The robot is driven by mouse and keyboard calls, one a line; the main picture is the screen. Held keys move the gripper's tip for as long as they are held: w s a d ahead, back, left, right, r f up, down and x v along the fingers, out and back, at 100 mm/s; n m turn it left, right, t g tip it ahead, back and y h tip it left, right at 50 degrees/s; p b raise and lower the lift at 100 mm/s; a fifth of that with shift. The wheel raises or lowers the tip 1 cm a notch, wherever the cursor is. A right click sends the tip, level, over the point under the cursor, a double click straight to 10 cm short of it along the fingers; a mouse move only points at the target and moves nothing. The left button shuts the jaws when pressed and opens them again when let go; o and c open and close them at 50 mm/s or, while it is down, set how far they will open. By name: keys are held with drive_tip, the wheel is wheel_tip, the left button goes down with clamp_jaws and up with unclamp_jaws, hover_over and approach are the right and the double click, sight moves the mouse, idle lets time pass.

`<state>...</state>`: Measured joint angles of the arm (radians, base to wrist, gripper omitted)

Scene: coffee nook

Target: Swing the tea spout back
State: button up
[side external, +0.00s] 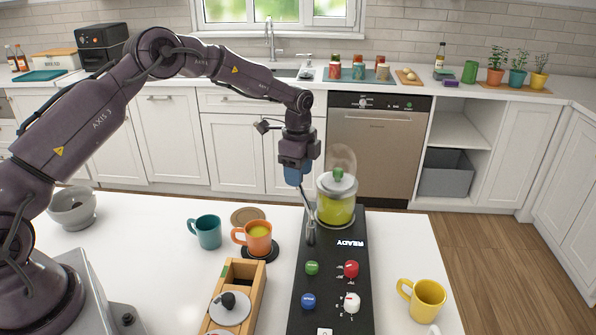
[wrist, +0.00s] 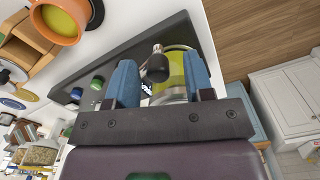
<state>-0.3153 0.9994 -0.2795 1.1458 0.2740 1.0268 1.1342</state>
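The tea spout (side external: 310,232) is a thin metal piece on the near left side of a glass tea jar (side external: 336,210) with yellow-green liquid, on the black machine panel. A slim metal rod rises from it to just under my gripper (side external: 296,183). In the wrist view a dark rounded knob with a metal end (wrist: 157,66) sits between the two blue fingers of my gripper (wrist: 159,62). Gaps show on both sides of the knob, so the fingers are apart and not closed on it. I cannot tell whether the knob is level with the fingertips.
An orange cup (side external: 258,238) with yellow liquid stands on a dark round pad left of the panel, with a teal mug (side external: 206,232) beyond. A wooden box (side external: 257,272) lies nearer. Red, white, green and blue knobs are on the panel. A yellow mug (side external: 424,300) stands right.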

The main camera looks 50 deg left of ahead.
wheel_tip(320, 180, up, 13)
idle(0.6)
idle(0.3)
drive_tip(key=s+d+r+n+t, duration=0.2)
drive_tip(key=s+d+r+n, duration=0.1)
drive_tip(key=s, duration=0.8)
drive_tip(key=s+d+r+n+t, duration=0.1)
drive_tip(key=s+d+r+n, duration=0.2)
drive_tip(key=s, duration=0.8)
drive_tip(key=s+d+r+n+t, duration=0.2)
drive_tip(key=s+n, duration=0.4)
drive_tip(key=s, duration=0.5)
drive_tip(key=shift+d+r+n+t, duration=0.3)
drive_tip(key=shift+d+r+n, duration=0.1)
drive_tip(key=shift+r, duration=0.25)
